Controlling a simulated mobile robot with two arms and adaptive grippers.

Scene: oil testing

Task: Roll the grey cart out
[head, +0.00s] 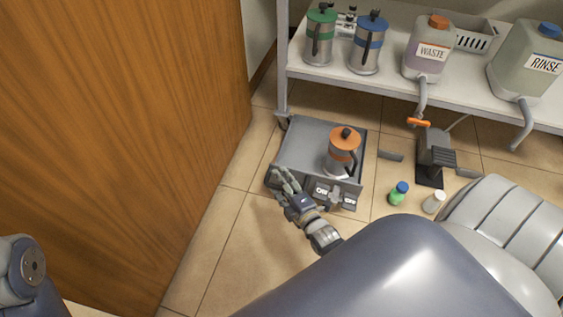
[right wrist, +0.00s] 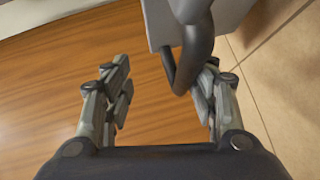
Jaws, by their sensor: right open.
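The grey cart (head: 305,143) is a low tray on the tiled floor beside the left leg of the white shelf. A steel jug with an orange band (head: 342,150) stands upright on it. My right gripper (head: 281,178) is at the cart's near left corner. In the right wrist view the gripper (right wrist: 165,88) is open. A dark curved bar (right wrist: 197,50) reaches in beside the right finger, in front of a grey panel (right wrist: 157,22); whether they touch is unclear. My left gripper is out of view.
A wooden panel (head: 120,110) stands on the left. The shelf (head: 390,85) holds green and blue jugs plus WASTE and RINSE containers. A black pedal stand (head: 430,160), a green bottle (head: 398,195) and a white bottle (head: 433,203) are right of the cart. Floor (head: 225,240) is clear in front.

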